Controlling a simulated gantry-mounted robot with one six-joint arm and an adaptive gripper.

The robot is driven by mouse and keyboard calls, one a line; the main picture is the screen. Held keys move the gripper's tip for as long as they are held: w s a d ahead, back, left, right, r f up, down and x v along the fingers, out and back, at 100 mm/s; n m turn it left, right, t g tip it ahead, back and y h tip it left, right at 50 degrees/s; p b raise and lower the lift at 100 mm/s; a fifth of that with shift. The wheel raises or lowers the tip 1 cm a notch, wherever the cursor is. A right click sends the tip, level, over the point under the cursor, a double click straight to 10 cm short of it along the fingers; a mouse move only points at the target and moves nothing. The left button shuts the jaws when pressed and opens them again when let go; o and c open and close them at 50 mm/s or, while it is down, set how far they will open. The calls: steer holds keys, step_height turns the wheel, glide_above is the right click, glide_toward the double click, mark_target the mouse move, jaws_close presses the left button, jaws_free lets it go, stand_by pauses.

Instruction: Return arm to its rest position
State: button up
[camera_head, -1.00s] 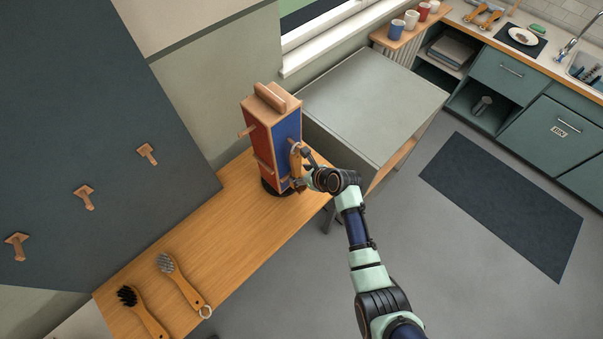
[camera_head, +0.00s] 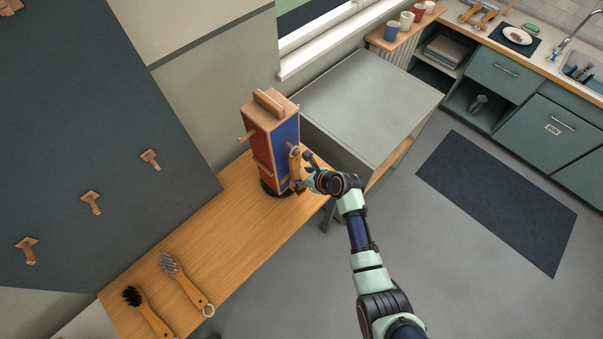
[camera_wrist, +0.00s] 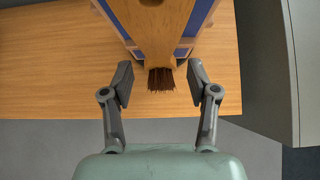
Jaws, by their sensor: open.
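My gripper (camera_head: 306,178) is at the blue side of a tall wooden tower (camera_head: 270,140) with red and blue faces. In the wrist view its two fingers (camera_wrist: 160,84) stand apart. A wooden brush (camera_wrist: 160,30) with dark brown bristles (camera_wrist: 160,80) is at the tower's blue face, its bristle end between the fingers, with a visible gap on each side. In the head view the brush (camera_head: 295,162) hangs upright on the blue face, partly hidden by my gripper.
The tower stands on a wooden bench (camera_head: 240,225). Two more brushes, one grey-bristled (camera_head: 185,282) and one black-bristled (camera_head: 148,312), lie at its near end. A grey-topped table (camera_head: 370,105) is close behind my wrist. Open floor (camera_head: 440,270) lies to the right.

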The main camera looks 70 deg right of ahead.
steer(key=shift+p+v, duration=2.4)
steer(key=shift+p, duration=0.4)
